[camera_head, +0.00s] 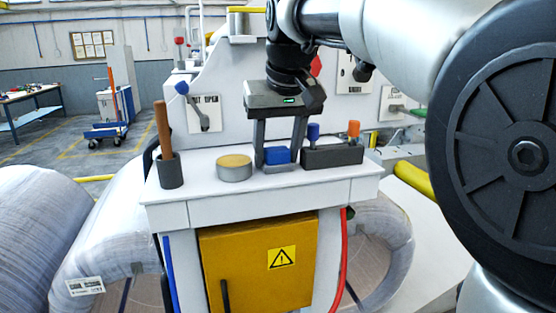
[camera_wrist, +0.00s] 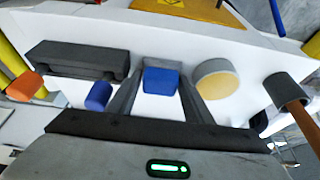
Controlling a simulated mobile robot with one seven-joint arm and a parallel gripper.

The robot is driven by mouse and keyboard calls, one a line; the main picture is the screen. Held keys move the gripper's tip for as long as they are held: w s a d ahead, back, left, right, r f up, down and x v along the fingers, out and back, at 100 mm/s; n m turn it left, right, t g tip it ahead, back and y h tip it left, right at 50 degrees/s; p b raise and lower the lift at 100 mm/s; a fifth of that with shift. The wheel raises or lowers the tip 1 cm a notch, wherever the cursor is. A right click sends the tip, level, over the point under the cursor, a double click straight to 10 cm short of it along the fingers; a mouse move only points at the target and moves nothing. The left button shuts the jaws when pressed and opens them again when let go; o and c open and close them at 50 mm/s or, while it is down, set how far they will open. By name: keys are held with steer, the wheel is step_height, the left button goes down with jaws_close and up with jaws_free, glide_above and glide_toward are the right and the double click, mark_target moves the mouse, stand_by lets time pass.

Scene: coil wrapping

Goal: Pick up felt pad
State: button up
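A small blue block (camera_head: 277,155), which looks like the felt pad, sits on the white shelf top near its middle. It also shows in the wrist view (camera_wrist: 160,79), between the fingertips. My gripper (camera_head: 280,152) points down over the shelf, with one finger on each side of the blue block. In the wrist view the gripper's fingers (camera_wrist: 160,85) stand apart beside the block. The fingers look open, and I cannot tell whether either touches the block. Grey material shows at the block's base.
A round tin with a yellow top (camera_head: 234,167) stands left of the block. A dark cup (camera_head: 170,172) with a brown stick is further left. A dark grey holder (camera_head: 333,157) with blue and orange-handled tools is close on the right. A yellow cabinet (camera_head: 258,262) is below.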

mark_target(277, 148)
steer(key=shift+c, duration=0.2)
step_height(277, 148, up, 10)
steer(key=shift+r+p, duration=0.1)
steer(key=shift+p, duration=1.1)
